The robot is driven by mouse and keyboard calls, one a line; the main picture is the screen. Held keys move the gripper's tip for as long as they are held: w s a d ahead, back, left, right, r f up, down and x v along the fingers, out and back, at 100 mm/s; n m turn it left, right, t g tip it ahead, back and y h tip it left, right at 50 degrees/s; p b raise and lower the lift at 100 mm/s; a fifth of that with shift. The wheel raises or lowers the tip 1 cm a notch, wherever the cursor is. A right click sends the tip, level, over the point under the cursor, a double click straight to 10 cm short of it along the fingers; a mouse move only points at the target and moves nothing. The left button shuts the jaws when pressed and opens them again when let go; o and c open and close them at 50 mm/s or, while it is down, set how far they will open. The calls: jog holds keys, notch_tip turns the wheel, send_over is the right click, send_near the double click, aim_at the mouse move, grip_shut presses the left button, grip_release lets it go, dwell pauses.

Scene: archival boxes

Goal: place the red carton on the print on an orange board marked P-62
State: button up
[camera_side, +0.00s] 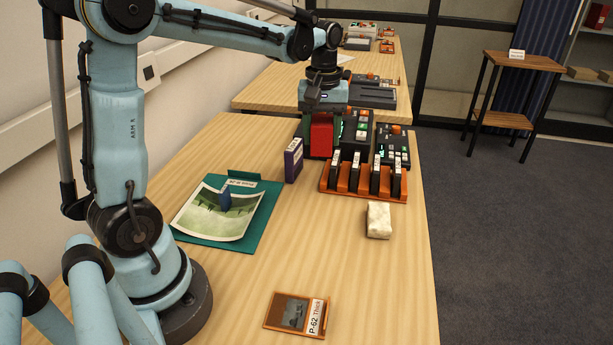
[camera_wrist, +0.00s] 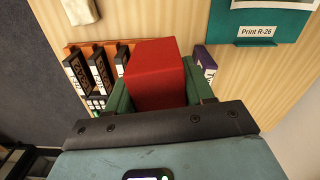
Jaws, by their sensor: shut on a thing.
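The red carton (camera_side: 321,136) is between the jaws of my gripper (camera_side: 323,140), at the far part of the table. In the wrist view the red carton (camera_wrist: 156,73) sits between the green fingers of my gripper (camera_wrist: 160,95), which is shut on it. Whether the carton touches anything below is hidden. The orange board marked P-62 (camera_side: 313,329) lies flat at the near end of the table, with a small dark print (camera_side: 293,313) on it. The board is far from my gripper and out of the wrist view.
A purple box (camera_side: 293,160) stands near the carton. An orange rack (camera_side: 361,196) holds several black cartridges. A cream block (camera_side: 378,220) lies in front of it. A teal board (camera_side: 250,238) with a curled green print (camera_side: 235,225) lies left. Table around P-62 is clear.

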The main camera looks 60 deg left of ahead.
jog(key=s+d, duration=0.4)
jog(key=d, duration=0.3)
jog(key=s+d, duration=0.3)
jog(key=d, duration=0.5)
jog(key=m, duration=0.2)
send_near(298, 313)
jog(key=shift+f, duration=2.7)
jog(key=shift+f, duration=0.1)
jog(key=o, duration=0.8)
